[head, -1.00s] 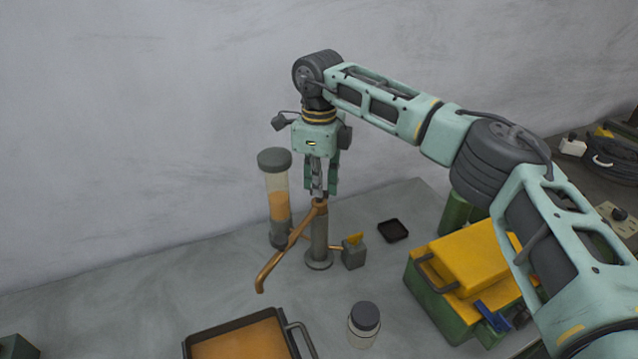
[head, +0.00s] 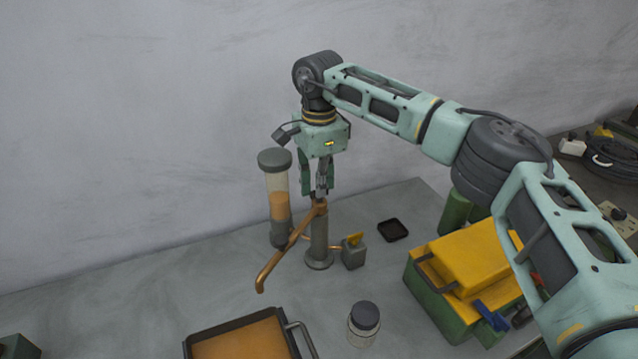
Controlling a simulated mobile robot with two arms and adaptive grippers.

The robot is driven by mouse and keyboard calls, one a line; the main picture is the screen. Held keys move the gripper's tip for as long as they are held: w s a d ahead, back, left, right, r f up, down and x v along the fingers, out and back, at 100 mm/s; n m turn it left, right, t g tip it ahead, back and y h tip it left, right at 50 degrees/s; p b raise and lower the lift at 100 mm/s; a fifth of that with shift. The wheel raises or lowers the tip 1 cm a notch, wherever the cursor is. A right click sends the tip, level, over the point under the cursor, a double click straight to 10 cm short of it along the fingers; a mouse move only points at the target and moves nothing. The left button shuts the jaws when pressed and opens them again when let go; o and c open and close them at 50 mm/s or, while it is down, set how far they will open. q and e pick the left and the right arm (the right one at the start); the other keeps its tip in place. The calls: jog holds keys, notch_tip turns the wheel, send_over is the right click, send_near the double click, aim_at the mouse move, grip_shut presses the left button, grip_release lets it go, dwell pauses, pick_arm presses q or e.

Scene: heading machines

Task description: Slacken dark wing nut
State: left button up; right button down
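A grey post (head: 319,240) stands on the bench with a copper-coloured spout pipe (head: 283,254) running from its top down to the front left. My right gripper (head: 316,194) points straight down at the top of this post, its fingertips close around that spot. The dark wing nut cannot be made out; the fingers and post top cover that place. Whether the fingers are closed on something there is too small to tell. My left gripper is not in view.
A clear cylinder with orange contents (head: 278,206) stands close behind the post. A small grey block with a yellow top (head: 353,253), a dark square dish (head: 393,230), a lidded jar (head: 363,326), a tray (head: 220,329) and a green-yellow box (head: 436,297) surround it.

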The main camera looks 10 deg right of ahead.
jog(key=shift+w+r, duration=0.1)
jog(key=shift+r, duration=0.1)
dwell(0.3)
jog(key=c, duration=2)
grip_release()
jog(key=shift+c, duration=0.2)
jog(key=shift+o, duration=0.3)
jog(key=shift+f, duration=0.1)
notch_tip(320, 180, up, 12)
